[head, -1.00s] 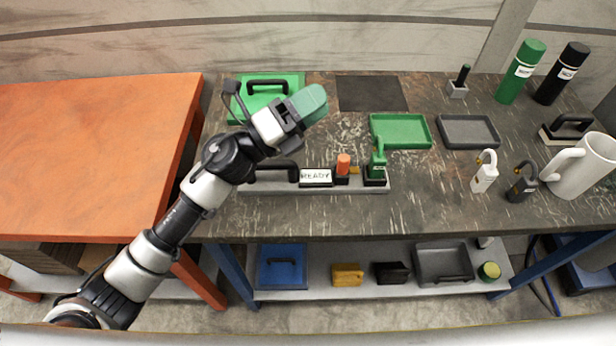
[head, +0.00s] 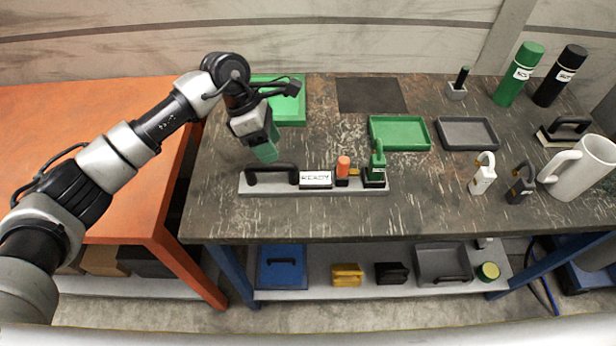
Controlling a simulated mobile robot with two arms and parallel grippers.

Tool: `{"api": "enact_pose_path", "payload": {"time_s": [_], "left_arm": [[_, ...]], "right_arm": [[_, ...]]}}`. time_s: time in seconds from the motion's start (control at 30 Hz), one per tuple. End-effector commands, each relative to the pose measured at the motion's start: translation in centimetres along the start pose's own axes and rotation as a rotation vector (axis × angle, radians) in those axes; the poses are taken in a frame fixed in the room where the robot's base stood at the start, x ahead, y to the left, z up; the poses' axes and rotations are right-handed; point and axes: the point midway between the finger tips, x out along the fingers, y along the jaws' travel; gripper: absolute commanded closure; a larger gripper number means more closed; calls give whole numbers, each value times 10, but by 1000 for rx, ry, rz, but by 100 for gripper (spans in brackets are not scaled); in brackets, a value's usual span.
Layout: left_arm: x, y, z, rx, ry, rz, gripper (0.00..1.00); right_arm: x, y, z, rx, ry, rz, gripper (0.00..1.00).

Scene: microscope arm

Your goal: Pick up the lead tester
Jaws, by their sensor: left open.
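A long grey base (head: 290,189) on the dark bench carries a black handle (head: 270,170), a white READY plate (head: 315,178), an orange-topped piece (head: 343,166) and a green upright device (head: 376,166) in a black holder. No label reads lead tester, so I cannot tell which of these parts it is. My left gripper (head: 266,150) has green fingers pointing down. It is open and empty, above and behind the black handle at the base's left end. The gap between its fingers is hard to see. My right gripper is out of view.
Padlocks (head: 483,175), a white mug (head: 578,168) and two bottles (head: 518,75) stand right. An orange table (head: 80,130) adjoins left. The bench front is clear.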

Motion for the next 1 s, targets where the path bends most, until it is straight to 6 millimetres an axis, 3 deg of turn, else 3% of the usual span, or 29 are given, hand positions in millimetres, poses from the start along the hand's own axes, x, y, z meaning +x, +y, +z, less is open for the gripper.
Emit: {"api": "enact_pose_path", "payload": {"time_s": [0.27,0.53,0.83,1.0], "left_arm": [[24,-2,3,0,-3,-4,45],[62,-1,4,-1,-4,-2,45],[67,-1,4,-1,-4,0,45],[67,-1,4,-1,-4,0,71]], "right_arm": [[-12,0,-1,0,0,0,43],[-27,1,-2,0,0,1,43],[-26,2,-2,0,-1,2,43],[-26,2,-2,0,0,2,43]]}}
